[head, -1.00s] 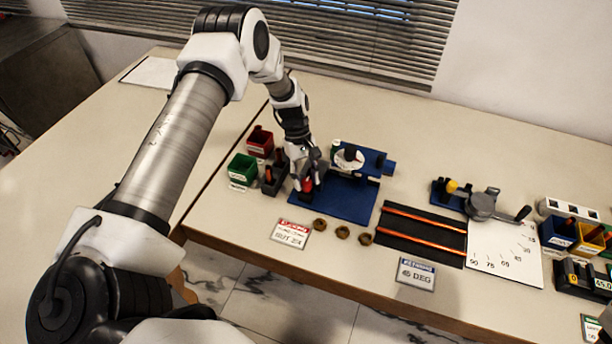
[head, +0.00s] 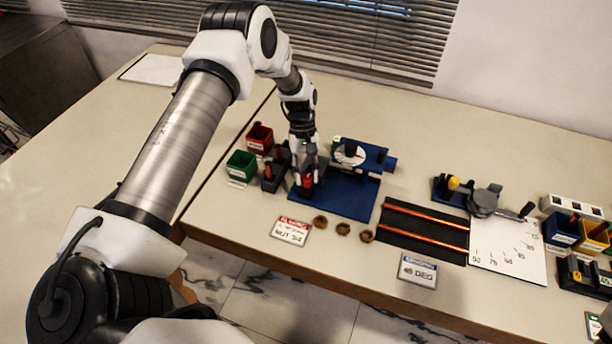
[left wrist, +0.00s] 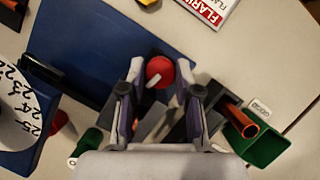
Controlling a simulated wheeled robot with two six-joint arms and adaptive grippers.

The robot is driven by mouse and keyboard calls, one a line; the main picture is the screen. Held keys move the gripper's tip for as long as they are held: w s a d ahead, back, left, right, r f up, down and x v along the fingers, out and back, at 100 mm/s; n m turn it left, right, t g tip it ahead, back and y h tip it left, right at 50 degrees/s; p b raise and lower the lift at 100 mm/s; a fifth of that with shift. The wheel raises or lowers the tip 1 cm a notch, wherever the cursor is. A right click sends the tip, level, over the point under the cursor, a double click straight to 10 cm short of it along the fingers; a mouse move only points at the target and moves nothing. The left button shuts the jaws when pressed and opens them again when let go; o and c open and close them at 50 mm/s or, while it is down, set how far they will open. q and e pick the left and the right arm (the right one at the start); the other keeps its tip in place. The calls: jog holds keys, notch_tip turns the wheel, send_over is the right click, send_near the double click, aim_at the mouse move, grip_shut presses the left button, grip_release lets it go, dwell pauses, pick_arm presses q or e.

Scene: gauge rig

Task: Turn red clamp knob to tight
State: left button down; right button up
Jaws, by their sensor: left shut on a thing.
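The red clamp knob (head: 306,181) stands at the left end of the blue base plate (head: 346,204). In the left wrist view the red knob (left wrist: 160,71) shows a round top with a pale pointer bar. My left gripper (head: 308,172) comes down on it from above, with a finger on each side. In the left wrist view my left gripper (left wrist: 154,88) is closed around the knob. The fingers hide the knob's sides, and I see no tight mark.
A green bin (head: 240,166) and a red bin (head: 260,138) stand left of the plate. A white dial (head: 348,154) is behind it. Several brass nuts (head: 343,229) and a Flaring card (head: 290,231) lie in front. A bending rig (head: 483,201) stands to the right.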

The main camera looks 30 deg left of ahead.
pick_arm(q)
jog(key=m+g+y+b, duration=0.1)
jog(key=m, duration=0.2)
jog(key=shift+d+m, duration=0.1)
jog(key=shift+m, duration=0.2)
jog(key=m+y+b, duration=0.1)
jog(key=m, duration=0.2)
jog(key=shift+w+m+y, duration=0.1)
jog(key=shift+m+y, duration=0.2)
jog(key=m+y, duration=0.1)
jog(key=m, duration=0.2)
jog(key=shift+d+m, duration=0.15)
jog(key=shift+m, duration=0.15)
jog(key=shift+m+y, duration=1)
jog(key=shift+m, duration=1.2)
jog(key=c, duration=1.1)
grip_release()
jog(key=shift+r, duration=0.15)
